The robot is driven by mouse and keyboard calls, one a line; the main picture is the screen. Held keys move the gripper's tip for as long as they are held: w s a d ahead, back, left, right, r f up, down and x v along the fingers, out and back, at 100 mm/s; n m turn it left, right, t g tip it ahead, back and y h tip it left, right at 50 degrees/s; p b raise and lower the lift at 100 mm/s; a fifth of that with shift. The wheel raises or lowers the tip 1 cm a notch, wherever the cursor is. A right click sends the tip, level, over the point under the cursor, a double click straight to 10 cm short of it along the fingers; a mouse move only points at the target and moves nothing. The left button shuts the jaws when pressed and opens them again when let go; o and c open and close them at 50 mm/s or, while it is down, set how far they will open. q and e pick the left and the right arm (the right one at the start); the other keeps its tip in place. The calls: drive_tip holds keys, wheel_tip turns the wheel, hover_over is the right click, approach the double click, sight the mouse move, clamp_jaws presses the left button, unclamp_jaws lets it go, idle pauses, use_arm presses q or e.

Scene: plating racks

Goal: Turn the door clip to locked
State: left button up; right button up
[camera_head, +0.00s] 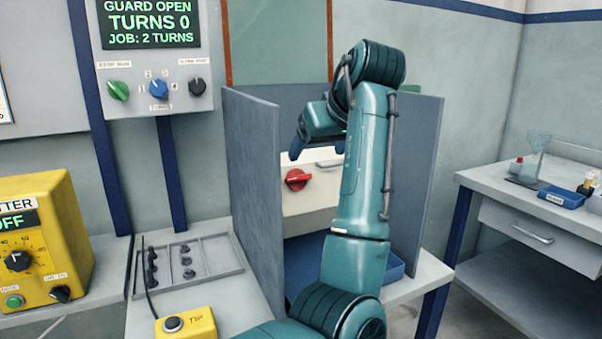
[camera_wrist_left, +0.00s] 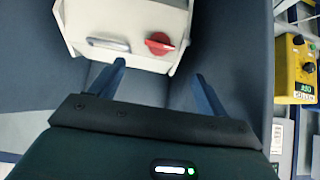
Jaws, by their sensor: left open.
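The door clip is a red knob (camera_head: 297,179) on the front of a cream box (camera_head: 310,205), which stands between two grey side panels. In the left wrist view the red clip (camera_wrist_left: 160,43) is at the right of the box front, with its handle lying roughly sideways. My left gripper (camera_head: 318,150) is open and empty, above and in front of the clip in the head view. In the wrist view the clip shows beyond the gap between its blue fingers (camera_wrist_left: 159,70), apart from them. My arm hides part of the box's right side. My right gripper is not in view.
Grey panels stand close on the left (camera_head: 252,190) and right (camera_head: 418,185) of my arm. A blue tray (camera_head: 395,268) lies below the box. A display (camera_head: 150,24) reads GUARD OPEN, TURNS 0. A yellow unit (camera_head: 40,235) and yellow button box (camera_head: 187,326) are at left.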

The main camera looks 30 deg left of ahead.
sight(300, 177)
use_arm(q)
drive_tip(key=x, duration=1.1)
drive_tip(key=shift+r, duration=0.1)
drive_tip(key=shift+c, duration=0.6)
